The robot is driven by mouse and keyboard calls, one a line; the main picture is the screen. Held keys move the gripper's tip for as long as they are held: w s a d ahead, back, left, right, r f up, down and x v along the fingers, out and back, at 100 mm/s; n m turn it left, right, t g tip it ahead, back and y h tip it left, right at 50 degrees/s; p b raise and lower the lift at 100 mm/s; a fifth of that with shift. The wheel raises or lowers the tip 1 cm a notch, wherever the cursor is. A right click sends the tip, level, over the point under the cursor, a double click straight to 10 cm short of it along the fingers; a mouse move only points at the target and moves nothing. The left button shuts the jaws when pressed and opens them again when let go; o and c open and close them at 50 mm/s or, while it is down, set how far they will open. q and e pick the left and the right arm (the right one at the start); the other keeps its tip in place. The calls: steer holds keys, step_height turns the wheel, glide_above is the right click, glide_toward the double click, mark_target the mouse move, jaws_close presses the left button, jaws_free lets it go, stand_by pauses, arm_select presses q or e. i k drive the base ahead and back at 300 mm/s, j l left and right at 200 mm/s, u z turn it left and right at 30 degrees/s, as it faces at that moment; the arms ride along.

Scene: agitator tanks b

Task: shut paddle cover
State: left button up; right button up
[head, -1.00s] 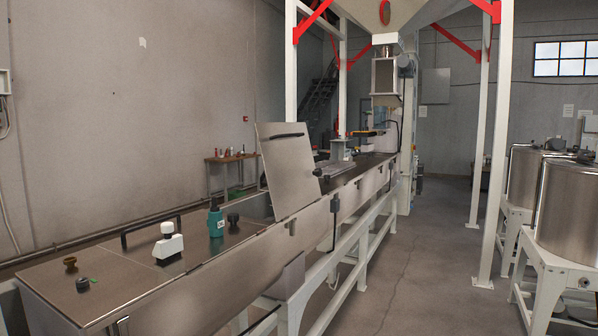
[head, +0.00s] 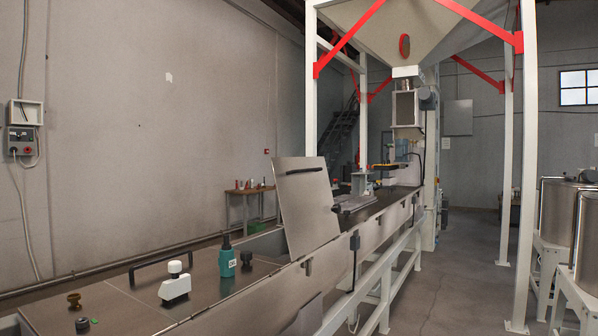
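The paddle cover (head: 306,208) is a flat metal lid with a dark bar handle (head: 305,171) near its top edge. It stands raised and slightly tilted over the long metal trough (head: 262,290), in the middle of the head view. A dark opening (head: 268,243) shows just left of its lower edge. Neither of my grippers shows in the head view, and nothing is seen touching the cover.
On the near trough top stand a white-topped device (head: 174,284), a green bottle (head: 227,259), a dark knob (head: 246,260) and a brass knob (head: 74,300). A white frame post (head: 525,170) stands right. Floor (head: 460,285) right of the trough is clear. Steel tanks (head: 565,215) stand far right.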

mark_target(308, 209)
steer(key=i+l+u, duration=0.1)
steer(key=u, duration=0.3)
steer(key=i+l+u, duration=0.1)
steer(key=u, duration=0.25)
steer(key=l+u, duration=0.25)
steer(key=u, duration=0.15)
steer(key=i+l+u, duration=0.25)
steer(key=l, duration=0.3)
steer(key=l+u, duration=0.25)
steer(key=l, duration=0.3)
steer(key=l+u, duration=0.1)
steer(key=l, duration=1)
